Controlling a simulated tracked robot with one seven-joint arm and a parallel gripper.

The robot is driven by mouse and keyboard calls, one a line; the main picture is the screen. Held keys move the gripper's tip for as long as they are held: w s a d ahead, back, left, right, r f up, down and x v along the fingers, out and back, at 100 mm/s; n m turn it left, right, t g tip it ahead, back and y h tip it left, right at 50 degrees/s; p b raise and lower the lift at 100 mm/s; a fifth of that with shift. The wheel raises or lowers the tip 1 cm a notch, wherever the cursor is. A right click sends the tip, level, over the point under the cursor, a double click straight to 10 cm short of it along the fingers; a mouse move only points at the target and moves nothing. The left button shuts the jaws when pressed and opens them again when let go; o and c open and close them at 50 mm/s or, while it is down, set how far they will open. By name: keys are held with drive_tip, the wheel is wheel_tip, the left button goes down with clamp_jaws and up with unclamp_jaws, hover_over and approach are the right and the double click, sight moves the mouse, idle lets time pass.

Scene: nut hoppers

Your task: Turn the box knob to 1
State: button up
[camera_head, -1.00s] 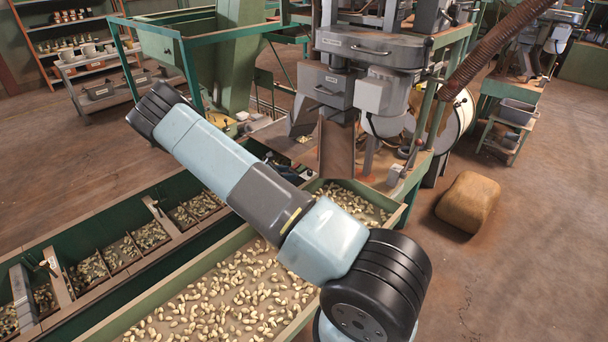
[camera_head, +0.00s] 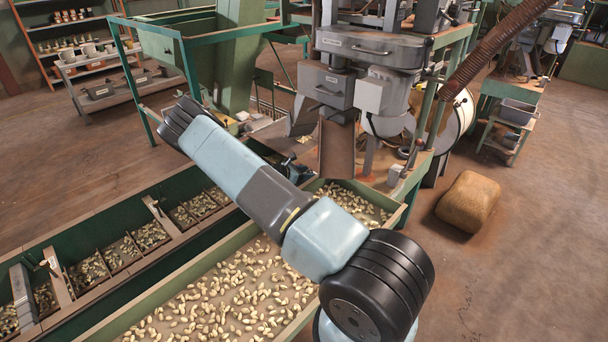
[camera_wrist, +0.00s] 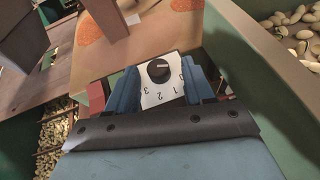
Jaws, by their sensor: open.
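In the wrist view a round black knob (camera_wrist: 158,71) sits on a white dial plate (camera_wrist: 152,98) marked 0, 1, 2 and 3. A light mark on the knob points to the right in the picture, roughly toward the 0 side, away from the 1. The two blue fingers of my gripper (camera_wrist: 162,88) are apart, one on each side of the dial in the picture. Whether they touch the knob or the box cannot be told. In the head view my arm hides the knob, and only a small dark part of my gripper (camera_head: 286,163) shows beyond it.
A long green trough (camera_head: 105,318) of nuts runs below my arm, with a divided green hopper row (camera_head: 180,243) to its left. A grey machine (camera_head: 370,48) with a metal chute (camera_head: 337,148) stands behind. A brown sack (camera_head: 468,202) lies on the floor at right.

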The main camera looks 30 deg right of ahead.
clamp_jaws()
drive_tip(key=shift+a, duration=0.35)
drive_tip(key=shift+d, duration=0.3)
drive_tip(key=shift+w+d+m+g, duration=0.1)
drive_tip(key=shift+d+m+g, duration=0.1)
drive_tip(key=shift+m+g, duration=0.75)
drive_tip(key=m+g, duration=0.2)
drive_tip(key=g, duration=0.1)
drive_tip(key=m+g, duration=0.1)
drive_tip(key=m, duration=0.1)
drive_tip(key=shift+w+d+g+y, duration=0.15)
drive_tip(key=shift+w+g+y, duration=0.15)
drive_tip(key=shift+w+g, duration=0.1)
drive_tip(key=shift+w+f+m+g+y, duration=0.1)
drive_tip(key=shift+w+m+g+y, duration=0.1)
drive_tip(key=shift+m+g+y, duration=0.95)
drive_tip(key=shift+m+g+h, duration=0.25)
drive_tip(key=shift+m+g, duration=0.25)
drive_tip(key=shift+g, duration=0.1)
